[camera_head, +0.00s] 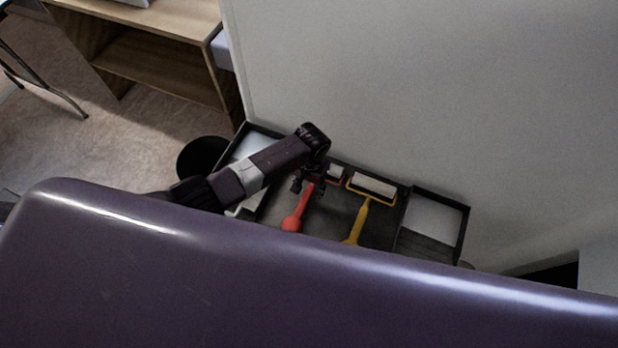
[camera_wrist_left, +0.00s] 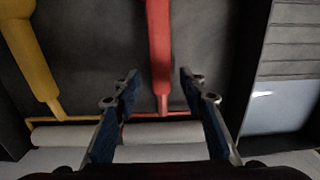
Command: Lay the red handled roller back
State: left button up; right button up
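The red handled roller (camera_head: 294,220) lies in a dark tray (camera_head: 325,215), with its handle toward the bottom of the head view. Its white sleeve is partly covered by my left arm there. My left gripper (camera_head: 308,186) is over the roller near its frame. In the left wrist view, the gripper (camera_wrist_left: 156,85) is open. The red handle (camera_wrist_left: 159,45) runs between its two fingers with a gap on both sides. The red frame and white sleeve (camera_wrist_left: 165,133) lie below, partly hidden by the fingers. My right gripper is not in view.
A yellow handled roller (camera_head: 359,219) lies beside the red one in the same tray. Side trays (camera_head: 432,216) flank it, against a pale wall (camera_head: 430,90). A black bucket (camera_head: 202,156) stands at the left, below a wooden shelf unit (camera_head: 150,62).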

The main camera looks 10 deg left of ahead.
pick_arm(q)
notch_tip(320, 180, up, 11)
jog(key=s+d+r+t+h, duration=0.2)
jog(key=s, duration=0.7)
jog(key=s+a+r+t+y, duration=0.1)
jog(key=s+a+r, duration=0.35)
jog(key=a, duration=0.25)
jog(key=s+a+r+t+y, duration=0.1)
jog(key=s+a+r, duration=0.2)
jog(key=s+a, duration=0.25)
notch_tip(320, 180, down, 24)
jog(key=f+g, duration=0.1)
jog(key=s+a+f+g, duration=0.1)
jog(key=s+a+f, duration=0.2)
jog(key=s+f, duration=1.4)
jog(key=shift+s+a+f+g, duration=0.2)
jog(key=shift+s+g, duration=0.1)
jog(key=shift+s, duration=0.4)
jog(key=shift+c, duration=1.1)
jog(key=shift+w, duration=0.1)
jog(key=shift+c, duration=0.3)
